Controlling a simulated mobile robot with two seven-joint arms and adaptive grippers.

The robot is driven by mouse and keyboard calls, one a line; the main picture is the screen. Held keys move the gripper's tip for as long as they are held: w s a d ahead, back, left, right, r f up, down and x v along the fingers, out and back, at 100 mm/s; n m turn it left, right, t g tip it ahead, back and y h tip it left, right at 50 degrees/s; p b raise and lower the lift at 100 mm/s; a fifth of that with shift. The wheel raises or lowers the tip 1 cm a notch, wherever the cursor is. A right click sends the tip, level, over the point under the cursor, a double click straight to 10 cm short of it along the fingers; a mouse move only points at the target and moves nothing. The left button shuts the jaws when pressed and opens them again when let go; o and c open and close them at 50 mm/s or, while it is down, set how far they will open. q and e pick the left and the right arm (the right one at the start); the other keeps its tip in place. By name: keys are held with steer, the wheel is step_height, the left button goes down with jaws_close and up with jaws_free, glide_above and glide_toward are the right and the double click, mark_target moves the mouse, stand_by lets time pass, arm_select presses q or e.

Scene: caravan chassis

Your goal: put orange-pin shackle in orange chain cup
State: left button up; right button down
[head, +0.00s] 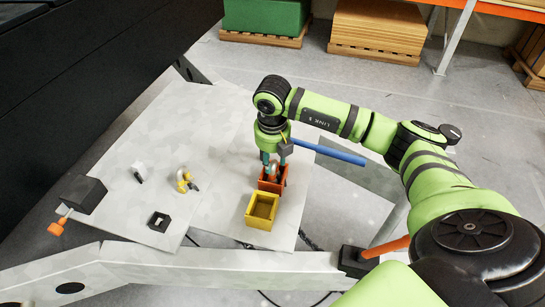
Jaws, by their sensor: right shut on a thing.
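My right gripper (271,163) points down at the orange chain cup (278,187). It is shut on a small grey shackle (273,171), which shows at the cup's mouth between the fingers. Its pin colour is hard to make out, and I cannot tell how deep it sits or whether it touches the cup. The fingers partly hide the cup's opening. My left gripper is not in view.
A yellow cup (262,212) stands just in front of the orange one. A yellow-pin shackle (185,181), a small pale-and-black item (138,172), a black square piece (159,221) and a black block (84,193) lie to the left on the pale plate (180,125).

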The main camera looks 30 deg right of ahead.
mark_target(272, 169)
steer(key=shift+f, duration=0.2)
steer(key=c, duration=0.8)
jaws_free()
steer(key=shift+r, duration=0.1)
steer(key=shift+r, duration=0.5)
steer(key=r, duration=0.3)
steer(key=r+b, duration=0.1)
steer(key=r, duration=0.3)
steer(key=s+a+r+b, duration=0.1)
steer(key=r, duration=0.3)
steer(key=shift+s+r, duration=0.1)
